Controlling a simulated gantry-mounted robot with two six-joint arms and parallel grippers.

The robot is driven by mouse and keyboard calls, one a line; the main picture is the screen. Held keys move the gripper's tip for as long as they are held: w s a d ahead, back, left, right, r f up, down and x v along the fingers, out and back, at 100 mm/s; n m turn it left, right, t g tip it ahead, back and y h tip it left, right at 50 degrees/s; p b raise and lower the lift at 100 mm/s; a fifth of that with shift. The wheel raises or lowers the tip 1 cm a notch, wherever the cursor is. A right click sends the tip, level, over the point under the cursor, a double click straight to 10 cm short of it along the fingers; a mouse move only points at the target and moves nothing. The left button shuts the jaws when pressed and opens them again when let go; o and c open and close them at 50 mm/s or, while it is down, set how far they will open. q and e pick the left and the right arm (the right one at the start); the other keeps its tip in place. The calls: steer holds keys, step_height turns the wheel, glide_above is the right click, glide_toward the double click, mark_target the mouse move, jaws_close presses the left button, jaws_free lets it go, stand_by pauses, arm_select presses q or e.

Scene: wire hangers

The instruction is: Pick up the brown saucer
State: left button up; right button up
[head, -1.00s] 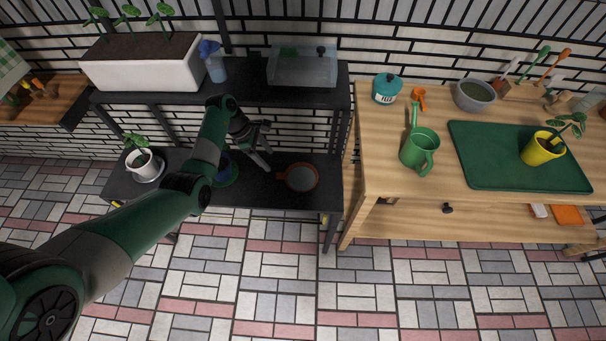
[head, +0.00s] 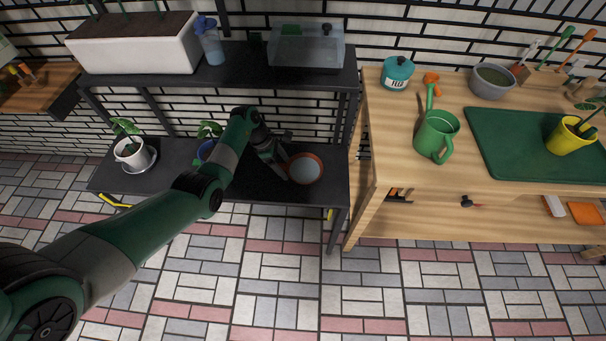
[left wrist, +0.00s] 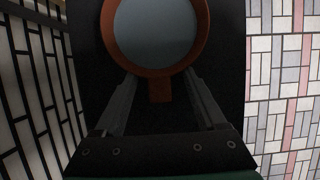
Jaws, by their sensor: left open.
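The brown saucer (head: 305,168) lies on the lower black shelf near its right end. It is round with an orange-brown rim and a grey inside. In the left wrist view the saucer (left wrist: 157,84) is at the top, with a short brown tab pointing toward my gripper. My left gripper (head: 284,168) is just left of the saucer in the head view. In the left wrist view its fingers (left wrist: 160,78) are open, one on each side of the tab, with nothing visibly clamped. Whether the fingers touch the saucer cannot be told. My right gripper is not in view.
The upper shelf (head: 235,66) hangs over the lower shelf, carrying a white planter (head: 135,50), a spray bottle (head: 210,42) and a clear box (head: 306,50). Potted plants stand left on the lower shelf (head: 245,187). A wooden table (head: 400,165) stands to the right.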

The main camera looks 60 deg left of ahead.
arm_select(q)
steer(key=shift+r, duration=0.15)
steer(key=shift+c, duration=0.2)
jaws_close()
stand_by(1.0)
